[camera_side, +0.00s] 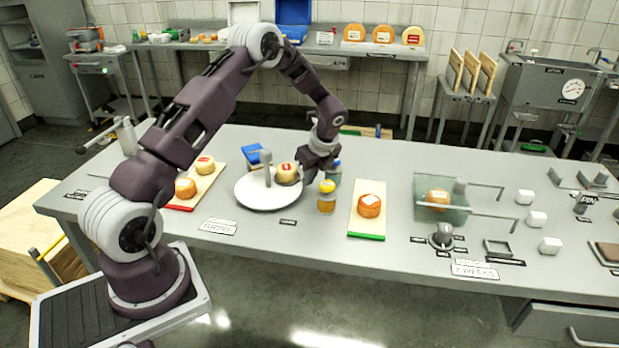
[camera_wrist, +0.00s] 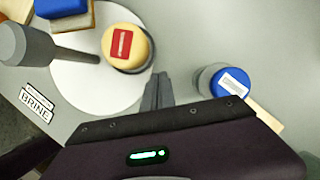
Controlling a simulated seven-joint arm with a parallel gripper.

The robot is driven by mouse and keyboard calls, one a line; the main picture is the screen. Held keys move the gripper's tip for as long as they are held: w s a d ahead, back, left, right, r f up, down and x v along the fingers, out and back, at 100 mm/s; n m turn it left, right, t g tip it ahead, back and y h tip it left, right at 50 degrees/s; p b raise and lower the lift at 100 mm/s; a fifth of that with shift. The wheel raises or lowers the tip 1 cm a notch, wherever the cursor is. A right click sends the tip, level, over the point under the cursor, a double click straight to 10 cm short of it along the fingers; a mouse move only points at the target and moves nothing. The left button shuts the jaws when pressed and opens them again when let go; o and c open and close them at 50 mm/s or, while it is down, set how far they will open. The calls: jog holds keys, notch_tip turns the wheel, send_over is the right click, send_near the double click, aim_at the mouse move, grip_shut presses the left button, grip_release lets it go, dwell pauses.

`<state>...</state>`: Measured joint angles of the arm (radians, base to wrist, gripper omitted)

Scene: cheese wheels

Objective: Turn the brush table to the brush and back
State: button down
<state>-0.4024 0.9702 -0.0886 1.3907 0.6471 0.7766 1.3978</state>
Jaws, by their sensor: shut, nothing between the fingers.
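The brush table, a round white disc (camera_side: 259,196), lies on the grey bench and also shows in the wrist view (camera_wrist: 75,85). A grey upright post (camera_side: 267,168) stands near its middle. A yellow cheese wheel with a red label (camera_side: 285,169) sits near the disc's right edge, above a dark round piece; the wheel also shows in the wrist view (camera_wrist: 125,47). My gripper (camera_wrist: 157,88) is shut and empty at the disc's right edge, beside the cheese; contact is unclear. A blue block (camera_side: 256,153), possibly the brush, is behind the disc.
A board (camera_side: 203,187) with cheeses is left, and another board (camera_side: 366,223) with an orange cheese is right. A glass tank (camera_side: 438,212) stands farther right.

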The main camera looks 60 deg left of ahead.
jog(key=shift+w+a+n+g, duration=0.3)
jog(key=shift+w+a+n, duration=0.05)
jog(key=shift+a+n, duration=0.55)
jog(key=shift+w+a+n+g, duration=0.3)
jog(key=shift+a+n, duration=0.5)
jog(key=shift+n, duration=0.1)
jog(key=shift+w+a+n+g+h, duration=0.1)
jog(key=shift+a+n+g+h, duration=0.3)
jog(key=shift+a+n, duration=0.8)
jog(key=shift+a+n+g, duration=0.4)
jog(key=shift+a+n, duration=0.8)
jog(key=shift+s+a+h, duration=0.15)
jog(key=shift+s+a, duration=0.25)
jog(key=shift+a, duration=0.4)
jog(key=shift+s+a+h, duration=0.15)
jog(key=shift+s+a, duration=0.2)
jog(key=shift+a, duration=0.4)
jog(key=shift+s+a, duration=0.95)
jog(key=shift+a, duration=0.25)
jog(key=shift+s+a+n, duration=0.4)
jog(key=shift+s+n, duration=0.05)
jog(key=shift+n, duration=0.25)
jog(key=shift+s, duration=0.1)
